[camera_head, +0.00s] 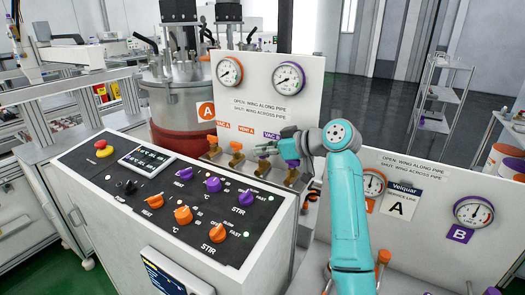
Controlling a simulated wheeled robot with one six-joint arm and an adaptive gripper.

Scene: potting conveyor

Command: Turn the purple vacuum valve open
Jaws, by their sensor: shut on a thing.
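The upright white panel (256,88) carries a row of valves on brass bodies below its labels. The purple VAC B label (270,135) sits just above my gripper (264,149). My gripper reaches in from the right, with its fingers pointing left, and is shut on the wing of the purple vacuum valve under that label. The fingers hide most of this wing, so its angle cannot be told. Another purple valve handle (291,163) shows just right of and below the fingers, partly hidden by my gripper.
Two orange valve handles (211,139) stand left of my gripper, close by. Gauges (289,77) sit above. A sloped control console (165,195) with knobs lies in front. A second gauge panel (425,205) stands right of my arm. A steel tank (180,100) stands behind.

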